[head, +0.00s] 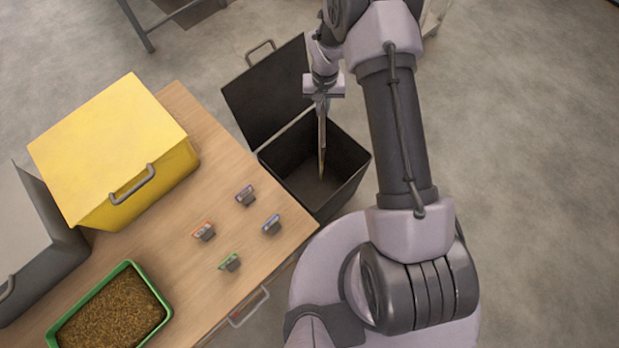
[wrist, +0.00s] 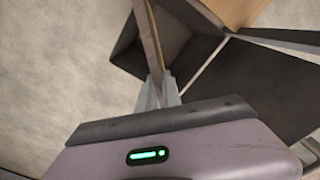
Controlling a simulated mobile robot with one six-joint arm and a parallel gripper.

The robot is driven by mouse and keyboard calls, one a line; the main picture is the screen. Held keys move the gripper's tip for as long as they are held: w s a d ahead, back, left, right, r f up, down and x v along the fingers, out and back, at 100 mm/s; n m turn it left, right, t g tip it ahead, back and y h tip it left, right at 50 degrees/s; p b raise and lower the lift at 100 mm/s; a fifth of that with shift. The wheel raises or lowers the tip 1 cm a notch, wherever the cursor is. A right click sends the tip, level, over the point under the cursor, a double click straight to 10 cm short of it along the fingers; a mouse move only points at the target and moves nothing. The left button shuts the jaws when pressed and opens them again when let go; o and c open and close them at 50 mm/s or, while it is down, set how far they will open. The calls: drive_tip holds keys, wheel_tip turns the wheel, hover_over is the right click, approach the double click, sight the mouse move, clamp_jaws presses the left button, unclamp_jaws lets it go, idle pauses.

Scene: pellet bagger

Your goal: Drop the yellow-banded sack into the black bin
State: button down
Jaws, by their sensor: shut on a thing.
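The black bin (head: 338,178) stands on the floor beside the table, with its lid (head: 262,95) swung open. My gripper (head: 322,98) is over the bin opening and shut on a thin, flat sack (head: 322,143) seen nearly edge-on, with a yellowish strip along it. The sack hangs down over the bin's inside; I cannot tell its depth below the rim. In the wrist view my gripper (wrist: 160,92) pinches the sack (wrist: 149,40), with the dark bin (wrist: 128,52) behind it. Most of the sack's face is hidden.
The wooden table (head: 185,255) carries a yellow box (head: 105,145) with a handle, a green tray of brown pellets (head: 160,325), a grey box (head: 25,225) and several small coloured tags on clips (head: 229,263). Floor right of the bin is partly covered by my arm.

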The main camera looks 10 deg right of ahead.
wheel_tip(320, 180, down, 10)
drive_tip(key=b, duration=0.4)
drive_tip(key=shift+w, duration=0.35)
drive_tip(key=c, duration=1.5)
unclamp_jaws()
drive_tip(key=shift+r, duration=0.1)
drive_tip(key=shift+o, duration=0.2)
wheel_tip(320, 180, up, 18)
drive_tip(key=p, duration=0.5)
drive_tip(key=shift+f+p, duration=0.25)
drive_tip(key=shift+p, duration=0.05)
